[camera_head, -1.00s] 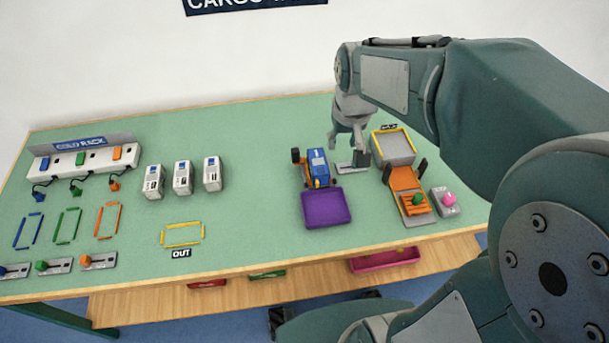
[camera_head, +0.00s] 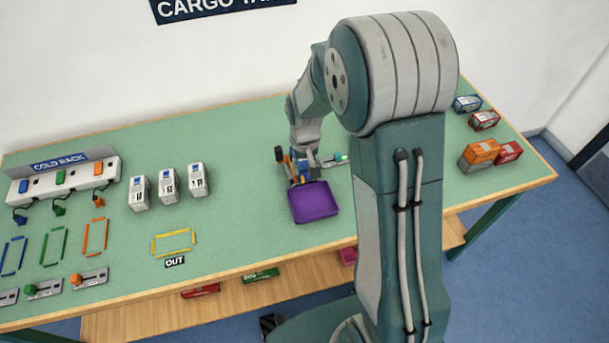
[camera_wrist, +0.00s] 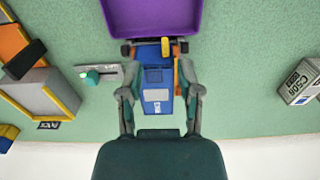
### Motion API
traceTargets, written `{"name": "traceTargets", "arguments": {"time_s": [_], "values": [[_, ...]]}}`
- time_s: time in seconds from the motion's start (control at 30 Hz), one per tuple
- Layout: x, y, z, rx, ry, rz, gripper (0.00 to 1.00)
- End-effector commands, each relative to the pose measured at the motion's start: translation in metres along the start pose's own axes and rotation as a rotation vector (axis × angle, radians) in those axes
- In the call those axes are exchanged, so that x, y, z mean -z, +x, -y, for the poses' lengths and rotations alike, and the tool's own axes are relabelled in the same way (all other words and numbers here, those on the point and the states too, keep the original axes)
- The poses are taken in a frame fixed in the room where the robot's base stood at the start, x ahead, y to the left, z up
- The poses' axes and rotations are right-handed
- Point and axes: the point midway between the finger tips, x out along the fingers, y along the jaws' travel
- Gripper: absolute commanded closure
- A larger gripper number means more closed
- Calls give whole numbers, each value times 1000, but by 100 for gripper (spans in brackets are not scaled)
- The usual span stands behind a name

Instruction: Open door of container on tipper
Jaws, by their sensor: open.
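The tipper (camera_head: 281,157) stands behind a purple tray (camera_head: 314,203), its front partly hidden by my gripper in the head view. In the wrist view the blue container (camera_wrist: 156,104) lies on the tipper, with a pale panel and a white label. An orange bar (camera_wrist: 177,76) runs along its right side, and a yellow handle-like part (camera_wrist: 165,46) sits by the tray (camera_wrist: 150,14). My gripper (camera_wrist: 160,88) is open, with one finger on each side of the container. I cannot tell whether the fingers touch it. The door's state is unclear.
A base with a teal knob (camera_wrist: 92,77) lies left of the tipper in the wrist view. A grey bay with a yellow edge (camera_wrist: 45,95) is further left. White boxes (camera_head: 168,187) stand left of the tipper in the head view. Green tabletop is clear between them.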

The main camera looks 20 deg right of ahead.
Motion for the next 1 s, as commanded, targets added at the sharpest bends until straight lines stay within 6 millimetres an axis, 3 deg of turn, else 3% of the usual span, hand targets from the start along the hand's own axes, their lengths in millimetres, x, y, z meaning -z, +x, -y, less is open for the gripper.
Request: {"name": "traceTargets", "arguments": {"time_s": [0.23, 0.6, 0.7, 1.0], "values": [[-1, 35, 0, 0, -1, 3, 54], [-1, 41, -1, 1, 0, -1, 54], [-1, 41, 0, 0, 0, -1, 99], [-1, 41, 0, 0, -3, 0, 100]]}}
